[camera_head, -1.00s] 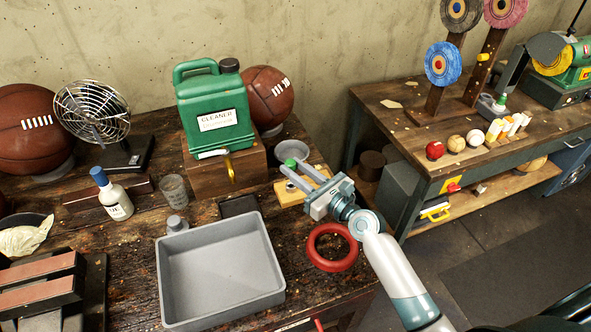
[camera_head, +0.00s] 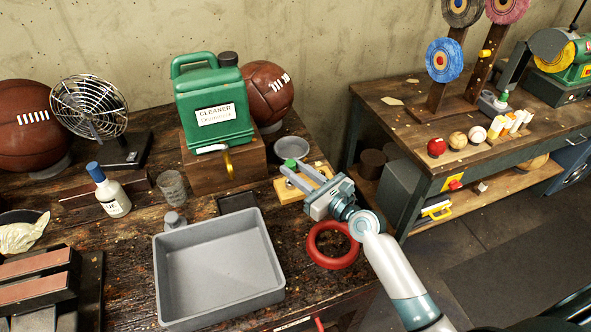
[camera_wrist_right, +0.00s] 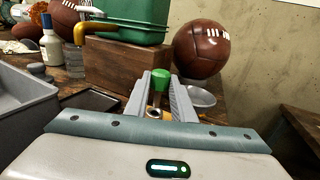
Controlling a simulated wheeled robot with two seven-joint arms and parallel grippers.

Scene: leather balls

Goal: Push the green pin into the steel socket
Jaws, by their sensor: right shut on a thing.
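The green pin (camera_head: 290,164) is held between the fingertips of my right gripper (camera_head: 288,170), above a light wooden block (camera_head: 288,193). The right gripper is shut on it, and its green head also shows between the fingers in the right wrist view (camera_wrist_right: 161,84). A small metal ring, which looks like the steel socket (camera_wrist_right: 154,113), shows low between the fingers in the wrist view. The fingers partly cover the block. The pin's lower end is hard to make out, so I cannot tell whether it is in the socket. My left gripper is not in view.
A grey tray (camera_head: 165,290) stands left of my right gripper, and a red ring (camera_head: 333,262) lies just below it. A metal bowl (camera_head: 291,150) is behind the pin. The green cleaner can (camera_head: 211,112) stands on a wooden box to the left.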

